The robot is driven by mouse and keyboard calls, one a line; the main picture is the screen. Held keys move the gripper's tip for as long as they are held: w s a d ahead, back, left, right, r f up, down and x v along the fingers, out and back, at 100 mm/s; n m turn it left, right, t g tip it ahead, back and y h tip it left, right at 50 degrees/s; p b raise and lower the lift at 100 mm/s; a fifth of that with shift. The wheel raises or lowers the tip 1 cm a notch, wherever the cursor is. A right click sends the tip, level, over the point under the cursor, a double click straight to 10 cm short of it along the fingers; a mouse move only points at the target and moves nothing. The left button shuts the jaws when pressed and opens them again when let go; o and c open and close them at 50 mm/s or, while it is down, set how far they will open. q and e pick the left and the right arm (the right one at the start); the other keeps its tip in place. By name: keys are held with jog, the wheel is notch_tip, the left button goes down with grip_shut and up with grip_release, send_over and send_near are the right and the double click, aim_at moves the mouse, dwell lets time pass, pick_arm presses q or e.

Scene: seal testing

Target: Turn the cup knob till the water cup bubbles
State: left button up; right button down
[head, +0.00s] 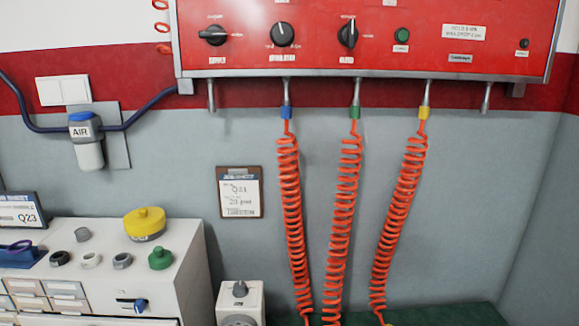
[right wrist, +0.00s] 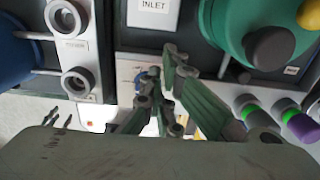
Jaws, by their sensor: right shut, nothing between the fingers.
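The red panel (head: 330,65) at the top of the head view carries three black knobs: a left one (head: 213,35) pointing sideways, a middle one (head: 282,34), and a right one (head: 348,34) standing upright. Their small labels are blurred, and I cannot tell which is the cup knob. No water cup or bubbles can be made out. My right gripper (right wrist: 160,82) shows only in the right wrist view, shut and empty. A plate marked INLET (right wrist: 153,13) and a green cylinder (right wrist: 262,30) with a dark grey knob (right wrist: 271,48) lie beyond it. My left gripper is not visible.
Three coiled orange hoses (head: 291,185) hang below the panel. A white cabinet (head: 185,250) bears a yellow round part (head: 145,224) and several small caps. A white box with a grey knob (head: 240,288) stands beside it. An air unit (head: 86,140) is on the wall.

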notch_tip(320, 180, up, 4)
jog(key=p, duration=0.3)
jog(key=shift+r, duration=0.25)
